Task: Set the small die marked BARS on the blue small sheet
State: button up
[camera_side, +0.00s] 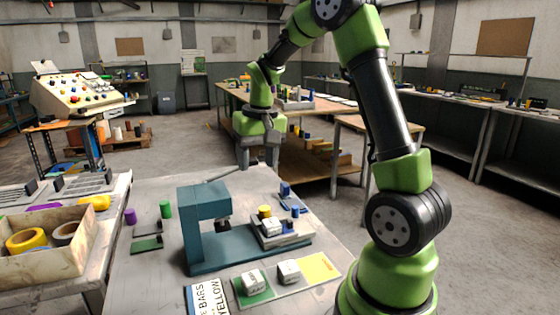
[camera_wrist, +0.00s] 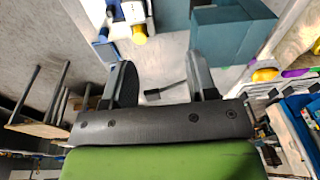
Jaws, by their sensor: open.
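Two white dies stand at the table's front in the side view: one on a green patch (camera_side: 253,282), one (camera_side: 289,271) beside a yellow sheet (camera_side: 320,268). Their marks are too small to read, so I cannot tell which is BARS. Small blue pieces (camera_side: 292,208) lie right of the press; I cannot tell whether one is the blue small sheet. My gripper (camera_side: 258,164) is above the far end of the table, away from the dies. In the wrist view its two fingers (camera_wrist: 162,84) are spread, with nothing held between them.
A teal press (camera_side: 205,235) stands mid-table, with a yellow cylinder (camera_side: 264,211) by its grey bed. Green (camera_side: 165,209) and purple (camera_side: 130,216) cylinders stand left. A printed card (camera_side: 207,300) reads BARS and YELLOW. A thin dark tool (camera_wrist: 165,90) lies below my gripper. A tape box (camera_side: 50,262) is left.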

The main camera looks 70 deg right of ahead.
jog(key=s+a+r+n+t, duration=0.1)
jog(key=s+a+r+t, duration=0.1)
jog(key=a, duration=0.4)
jog(key=s+a+r+n+t+y, duration=0.1)
jog(key=s+a+r+t, duration=0.1)
jog(key=s+a, duration=0.4)
jog(key=s+a+r+n+t+y, duration=0.1)
jog(key=s+a+r+n, duration=0.1)
jog(key=s+a+r, duration=0.2)
jog(key=shift+s+a+r+t, duration=0.35)
jog(key=shift+s+a, duration=0.4)
jog(key=shift+a, duration=0.4)
